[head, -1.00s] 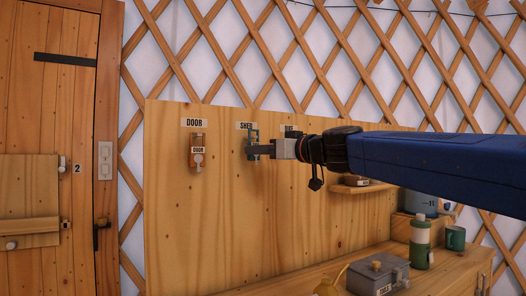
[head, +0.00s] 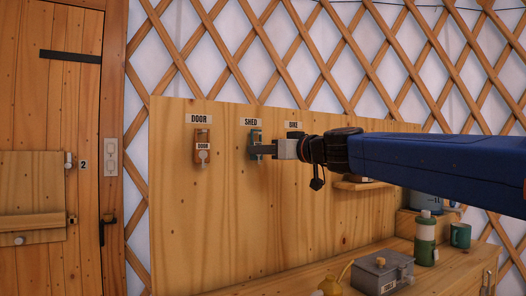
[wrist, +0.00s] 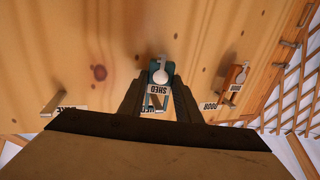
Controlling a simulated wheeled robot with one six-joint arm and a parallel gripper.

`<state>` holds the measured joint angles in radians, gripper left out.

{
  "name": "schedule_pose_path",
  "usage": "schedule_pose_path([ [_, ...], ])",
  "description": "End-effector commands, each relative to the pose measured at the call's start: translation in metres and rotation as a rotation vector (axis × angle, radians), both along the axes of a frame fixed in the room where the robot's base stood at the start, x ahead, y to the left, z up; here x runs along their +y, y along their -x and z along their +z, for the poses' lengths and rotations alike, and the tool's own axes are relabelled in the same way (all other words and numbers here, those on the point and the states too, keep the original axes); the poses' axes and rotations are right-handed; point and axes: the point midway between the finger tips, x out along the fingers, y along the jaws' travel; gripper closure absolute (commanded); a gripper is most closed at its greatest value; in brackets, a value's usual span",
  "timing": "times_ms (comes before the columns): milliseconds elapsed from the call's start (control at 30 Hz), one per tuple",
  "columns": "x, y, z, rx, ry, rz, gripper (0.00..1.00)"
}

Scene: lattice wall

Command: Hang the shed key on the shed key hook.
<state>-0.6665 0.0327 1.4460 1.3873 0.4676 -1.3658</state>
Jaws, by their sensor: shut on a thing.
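The shed key is a teal tag (head: 255,138) just below the SHED label (head: 250,122) on the wooden board. My gripper (head: 262,150) is shut on the tag, reaching in from the right. In the wrist view the tag (wrist: 157,76) is between the two dark fingers, with its white SHED plate and pale key showing. The shed hook (wrist: 155,102) shows by the tag's top end, close to the frame of its opening. I cannot tell for sure whether the hook passes through the opening.
The orange door key (head: 202,147) hangs under the DOOR label to the left. The BIKE label (head: 294,124) is to the right, and a bare hook (wrist: 57,104) shows by it in the wrist view. A bench below holds a grey box (head: 382,273) and a green-and-white bottle (head: 426,240).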

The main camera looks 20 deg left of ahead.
Motion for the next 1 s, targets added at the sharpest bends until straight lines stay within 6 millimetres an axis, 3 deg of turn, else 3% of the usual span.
schedule_pose_path([
  [67,0.0,0.0,0.0,0.0,0.0,0.0,0.91],
  [100,0.0,0.0,0.0,0.0,0.0,0.0,0.62],
  [167,0.0,0.0,0.0,0.0,0.0,0.0,0.48],
  [567,-0.005,0.002,0.001,0.0,-0.001,-0.001,0.48],
  [767,-0.029,0.014,0.001,0.0,-0.001,-0.001,0.48],
  [1000,-0.071,0.033,0.001,-0.001,-0.002,-0.003,0.48],
])
